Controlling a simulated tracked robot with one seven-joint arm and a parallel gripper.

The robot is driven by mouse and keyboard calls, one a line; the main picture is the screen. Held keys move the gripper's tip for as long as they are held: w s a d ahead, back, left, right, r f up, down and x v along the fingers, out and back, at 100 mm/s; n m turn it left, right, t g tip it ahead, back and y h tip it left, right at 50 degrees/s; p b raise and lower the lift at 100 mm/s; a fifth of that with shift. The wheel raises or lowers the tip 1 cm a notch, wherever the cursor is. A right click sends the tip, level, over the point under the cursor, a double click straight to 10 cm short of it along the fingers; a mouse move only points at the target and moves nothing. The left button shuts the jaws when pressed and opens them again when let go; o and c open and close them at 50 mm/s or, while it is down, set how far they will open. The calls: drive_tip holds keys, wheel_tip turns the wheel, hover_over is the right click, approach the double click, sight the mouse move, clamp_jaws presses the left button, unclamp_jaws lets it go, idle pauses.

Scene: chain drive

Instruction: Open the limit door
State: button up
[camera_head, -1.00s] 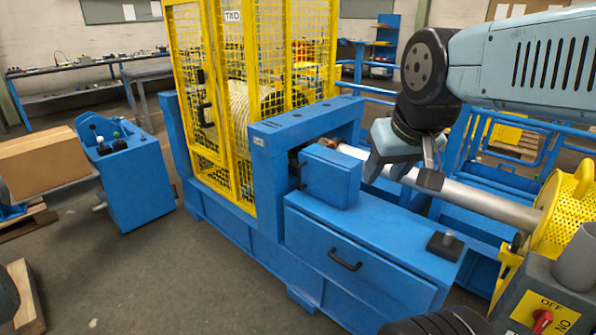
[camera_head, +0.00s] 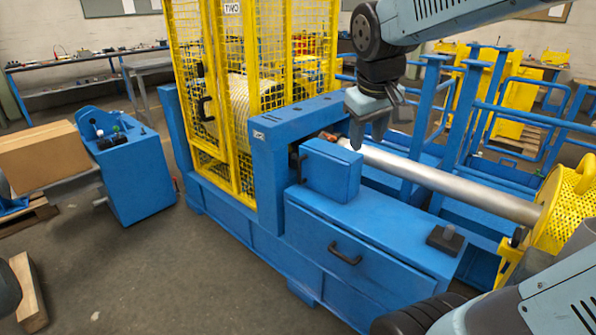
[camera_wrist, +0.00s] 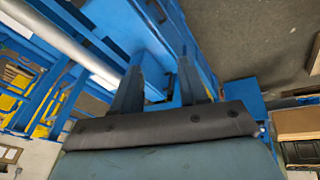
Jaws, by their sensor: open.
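A small blue box with a flat door (camera_head: 332,172) stands on the blue machine bed. A dark handle (camera_head: 302,167) is on its left side, and the door looks closed. I cannot read a label that names it the limit door. My gripper (camera_head: 368,142) is open and empty, above and behind the box's right side, pointing down, apart from the handle.
A grey shaft (camera_head: 440,184) runs from behind the box to a yellow perforated guard (camera_head: 563,215). A yellow mesh cage (camera_head: 215,110) with its own dark handle stands left. A drawer (camera_head: 350,262) with a handle is below. Blue rails (camera_head: 425,110) stand behind the shaft.

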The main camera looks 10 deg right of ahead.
drive_tip(key=w+f+n+g+h, duration=0.1)
drive_tip(key=w+f+n+h, duration=0.3)
drive_tip(key=w, duration=0.7)
drive_tip(key=w+f+n+g+h, duration=0.15)
drive_tip(key=w+f, duration=0.35)
drive_tip(key=w, duration=0.5)
drive_tip(key=w+f+n+g+h, duration=0.1)
drive_tip(key=w+f+n+h, duration=0.3)
drive_tip(key=w, duration=0.7)
drive_tip(key=w+a+f+n+t+h, duration=0.25)
drive_tip(key=w+a+f+n, duration=0.2)
drive_tip(key=f, duration=0.45)
drive_tip(key=w+a+f+n+t+h, duration=0.1)
drive_tip(key=w+a+f+n+t, duration=0.2)
drive_tip(key=w+a+f, duration=0.45)
drive_tip(key=w+a+f+n+t+h, duration=0.2)
drive_tip(key=w+a+f+n, duration=0.15)
drive_tip(key=f, duration=0.65)
hover_over(299, 182)
drive_tip(key=w, duration=0.1)
drive_tip(key=shift+w+d+r, duration=0.1)
drive_tip(key=shift+c, duration=0.4)
clamp_jaws()
drive_tip(key=shift+r, duration=0.1)
